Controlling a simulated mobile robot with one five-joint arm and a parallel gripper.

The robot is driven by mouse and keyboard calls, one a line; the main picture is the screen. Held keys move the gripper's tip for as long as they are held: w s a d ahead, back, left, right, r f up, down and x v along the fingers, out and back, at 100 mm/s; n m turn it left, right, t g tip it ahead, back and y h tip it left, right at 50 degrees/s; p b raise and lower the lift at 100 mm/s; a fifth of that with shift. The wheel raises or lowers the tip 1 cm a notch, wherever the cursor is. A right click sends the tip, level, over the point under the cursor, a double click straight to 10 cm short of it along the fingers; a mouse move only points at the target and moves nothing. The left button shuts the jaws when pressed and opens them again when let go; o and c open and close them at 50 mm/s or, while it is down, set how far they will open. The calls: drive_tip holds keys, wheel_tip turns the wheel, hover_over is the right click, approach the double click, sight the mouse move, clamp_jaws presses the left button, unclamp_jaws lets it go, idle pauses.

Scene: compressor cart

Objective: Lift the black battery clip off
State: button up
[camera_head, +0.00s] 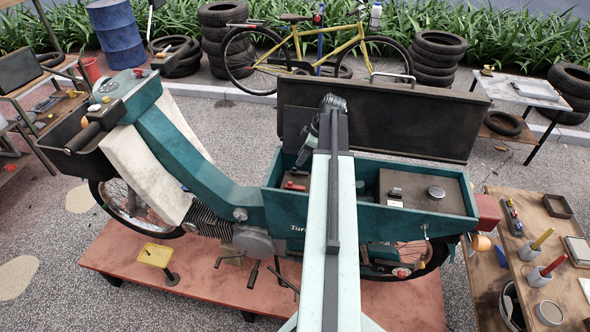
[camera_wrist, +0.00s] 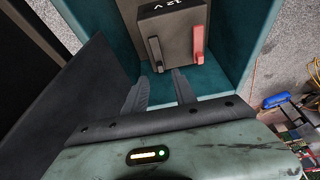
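The black battery clip (camera_wrist: 155,53) is upright on the front face of a dark battery marked 12 V (camera_wrist: 172,17) in the wrist view. A red clip (camera_wrist: 198,43) is beside it on the right. My gripper (camera_wrist: 160,75) is open, its two dark fingers apart and empty. The fingertips are just short of the black clip, roughly in line with it; I cannot tell whether they touch it. In the head view the red clip (camera_head: 296,186) shows in the open teal box (camera_head: 420,222), while my arm hides the black clip and fingers.
The box's raised dark lid (camera_head: 400,118) stands behind my arm. Teal walls close in around the battery. A brown-topped unit (camera_head: 418,188) fills the box's right part. A wooden table with tools (camera_head: 520,265) is at the right.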

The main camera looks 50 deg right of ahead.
sight(295, 168)
drive_tip(key=b+x, duration=0.4)
drive_tip(key=x, duration=0.1)
drive_tip(key=shift+a+f, duration=0.15)
drive_tip(key=shift+f, duration=0.15)
drive_tip(key=shift+r, duration=0.15)
clamp_jaws()
drive_tip(key=shift+w, duration=0.1)
idle(0.8)
